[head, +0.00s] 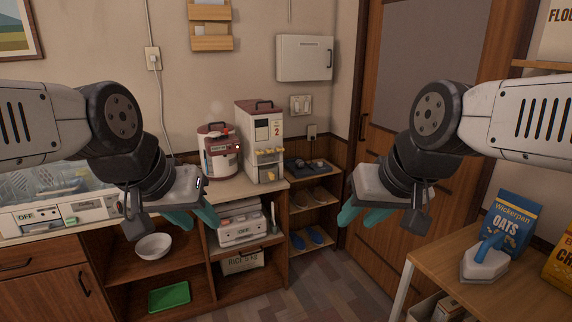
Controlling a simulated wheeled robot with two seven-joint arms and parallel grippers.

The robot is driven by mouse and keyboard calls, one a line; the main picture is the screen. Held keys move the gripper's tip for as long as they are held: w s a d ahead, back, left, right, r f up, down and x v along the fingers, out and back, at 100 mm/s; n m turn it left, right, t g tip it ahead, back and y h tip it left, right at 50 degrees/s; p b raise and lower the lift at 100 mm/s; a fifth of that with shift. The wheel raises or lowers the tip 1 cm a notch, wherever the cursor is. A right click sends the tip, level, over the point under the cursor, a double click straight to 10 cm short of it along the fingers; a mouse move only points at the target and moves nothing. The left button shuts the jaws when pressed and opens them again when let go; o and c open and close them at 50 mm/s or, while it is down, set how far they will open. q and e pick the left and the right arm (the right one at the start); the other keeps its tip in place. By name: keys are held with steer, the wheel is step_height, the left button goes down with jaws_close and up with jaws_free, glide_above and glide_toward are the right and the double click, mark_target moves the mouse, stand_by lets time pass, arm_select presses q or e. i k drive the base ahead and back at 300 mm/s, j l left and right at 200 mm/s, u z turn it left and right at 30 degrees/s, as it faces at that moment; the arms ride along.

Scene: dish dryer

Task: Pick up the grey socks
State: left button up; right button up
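Small greyish rounded shapes (318,163) lie on a dark blue tray (296,174) on top of the low shelf at the back, left of the door. They may be the grey socks, but they are too small to tell for certain. My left gripper (198,222) has teal fingers, apart and empty, in front of the counter and left of the tray. My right gripper (358,222) also has its teal fingers apart and empty, in front of the door and right of the tray. Both grippers are nearer to me than the shelf and touch nothing visible.
The low shelf holds slippers (318,236) below the tray. A counter with a rice dispenser (260,140) and a cooker (217,160) stands left of it. The middle floor is clear.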

mark_target(299, 163)
steer(key=i+j+z, duration=0.1)
steer(key=i, duration=0.4)
steer(key=i+j+z, duration=0.15)
steer(key=i, duration=0.35)
steer(key=i+j+z, duration=0.1)
steer(key=i, duration=0.35)
steer(key=i+l+z, duration=0.1)
steer(key=i+z, duration=0.35)
steer(key=i, duration=0.15)
steer(key=i+j+z, duration=0.15)
steer(key=i+z, duration=0.3)
steer(key=i, duration=0.15)
steer(key=i+l+u, duration=0.1)
steer(key=i, duration=0.25)
steer(key=i+l+u, duration=0.1)
steer(key=i+l, duration=0.15)
steer(key=i+u, duration=0.1)
steer(key=u, duration=0.35)
steer(key=i+l+u, duration=0.1)
steer(key=u, duration=0.35)
steer(key=i+u, duration=0.1)
steer(key=u, duration=0.35)
steer(key=l+u, duration=0.15)
steer(key=u, duration=0.3)
